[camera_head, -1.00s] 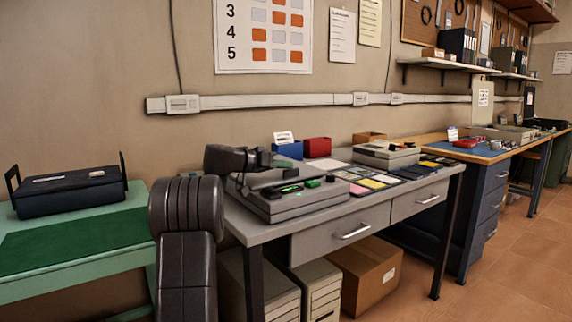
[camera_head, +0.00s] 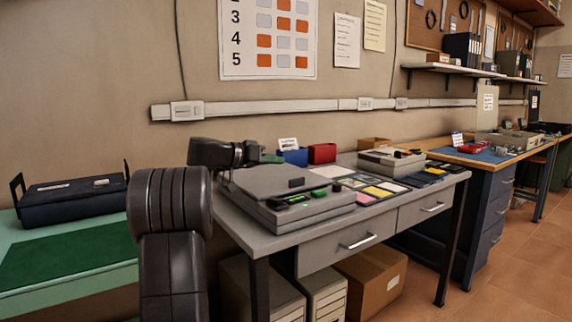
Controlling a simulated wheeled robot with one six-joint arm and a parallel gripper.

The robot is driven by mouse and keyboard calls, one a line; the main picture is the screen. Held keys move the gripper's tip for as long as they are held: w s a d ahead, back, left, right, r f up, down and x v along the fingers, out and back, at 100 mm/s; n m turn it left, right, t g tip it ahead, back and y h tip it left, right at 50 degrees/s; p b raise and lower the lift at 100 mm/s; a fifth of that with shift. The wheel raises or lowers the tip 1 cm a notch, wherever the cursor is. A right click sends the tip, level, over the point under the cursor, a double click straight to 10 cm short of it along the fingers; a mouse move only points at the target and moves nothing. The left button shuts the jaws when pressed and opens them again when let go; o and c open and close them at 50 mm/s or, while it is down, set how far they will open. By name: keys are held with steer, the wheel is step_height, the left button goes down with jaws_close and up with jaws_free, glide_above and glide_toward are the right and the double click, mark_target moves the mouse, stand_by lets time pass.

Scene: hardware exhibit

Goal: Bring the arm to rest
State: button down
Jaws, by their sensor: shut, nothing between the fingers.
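My arm rises at the lower left of the head view, and its forearm reaches back behind the near grey case. My gripper (camera_head: 272,158) is at the end of it, over the back left of the grey desk (camera_head: 277,241). The fingers are too small to make out clearly, and nothing held is seen.
A grey case (camera_head: 300,217) with green and black items on it lies on the desk. A red box (camera_head: 322,153), flat coloured cards (camera_head: 379,190) and a second grey case (camera_head: 391,163) stand further right. A dark blue case (camera_head: 70,198) sits on the green table at left.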

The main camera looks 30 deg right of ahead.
steer(key=shift+p+v, duration=0.3)
steer(key=shift+v, duration=1.95)
steer(key=shift+s+d, duration=0.15)
steer(key=b, duration=0.2)
glide_above(289, 180)
step_height(289, 180, down, 2)
steer(key=shift+s+f, duration=0.1)
steer(key=shift+f, duration=0.1)
step_height(289, 180, down, 2)
steer(key=shift+f+b, duration=0.15)
steer(key=shift+b, duration=0.15)
steer(key=shift+f, duration=0.5)
